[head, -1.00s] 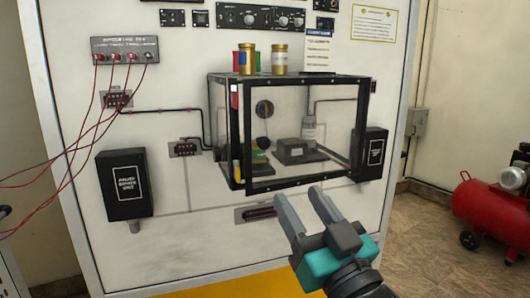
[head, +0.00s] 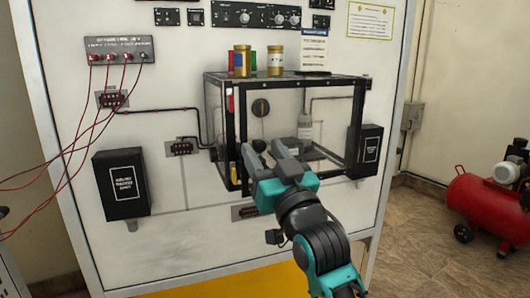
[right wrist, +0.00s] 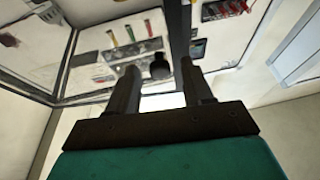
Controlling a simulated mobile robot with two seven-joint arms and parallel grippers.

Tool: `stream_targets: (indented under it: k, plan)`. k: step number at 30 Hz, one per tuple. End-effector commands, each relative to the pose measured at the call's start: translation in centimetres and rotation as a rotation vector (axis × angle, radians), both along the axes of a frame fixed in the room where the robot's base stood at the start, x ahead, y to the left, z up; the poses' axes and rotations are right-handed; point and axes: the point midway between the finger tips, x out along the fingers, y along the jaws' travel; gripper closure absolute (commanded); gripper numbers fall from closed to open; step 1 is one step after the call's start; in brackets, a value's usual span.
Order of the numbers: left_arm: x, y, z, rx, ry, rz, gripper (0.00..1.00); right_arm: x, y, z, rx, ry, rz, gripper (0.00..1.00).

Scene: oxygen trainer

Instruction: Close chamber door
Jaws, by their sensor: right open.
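The chamber (head: 356,120) is a clear box with a black frame, mounted on the white panel. Its front opening or door area faces me; the clear panes make it hard to tell how far the door stands open. My right gripper (head: 266,150) is open and empty, at the lower left part of the chamber's front. It hides the lower front edge and part of the inside. In the right wrist view, the open fingers (right wrist: 158,75) lie near a dark frame post (right wrist: 178,30), with a clear framed pane to the left. Contact cannot be told. My left gripper is not in view.
Two gold-lidded jars (head: 275,64) and a small sign (head: 314,50) stand on the chamber. Black boxes (head: 121,184) flank it on the panel. Red cables (head: 80,120) hang at the left. A red compressor (head: 482,203) stands on the floor at right.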

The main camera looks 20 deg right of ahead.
Motion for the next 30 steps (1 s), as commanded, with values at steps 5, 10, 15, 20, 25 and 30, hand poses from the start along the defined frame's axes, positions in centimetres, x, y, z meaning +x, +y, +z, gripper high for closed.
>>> stream_targets:
  k: [5, 10, 15, 20, 25, 30]
  plan:
    - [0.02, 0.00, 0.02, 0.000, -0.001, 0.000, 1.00, 0.09, 0.01, 0.02, 0.000, 0.000, 0.000, 0.49]
    - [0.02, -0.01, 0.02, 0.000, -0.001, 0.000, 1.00, 0.07, 0.01, 0.01, 0.000, 0.000, 0.000, 0.58]
    - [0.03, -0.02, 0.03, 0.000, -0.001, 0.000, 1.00, 0.06, 0.02, 0.00, 0.000, 0.000, 0.000, 0.74]
    - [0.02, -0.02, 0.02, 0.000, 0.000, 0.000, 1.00, 0.05, 0.02, 0.00, 0.000, 0.000, 0.000, 0.89]
    - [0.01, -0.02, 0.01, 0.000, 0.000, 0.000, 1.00, 0.06, 0.02, -0.01, 0.000, 0.000, 0.000, 1.00]
    - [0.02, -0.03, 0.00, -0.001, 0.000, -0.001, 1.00, 0.06, 0.02, -0.01, 0.000, 0.000, 0.000, 1.00]
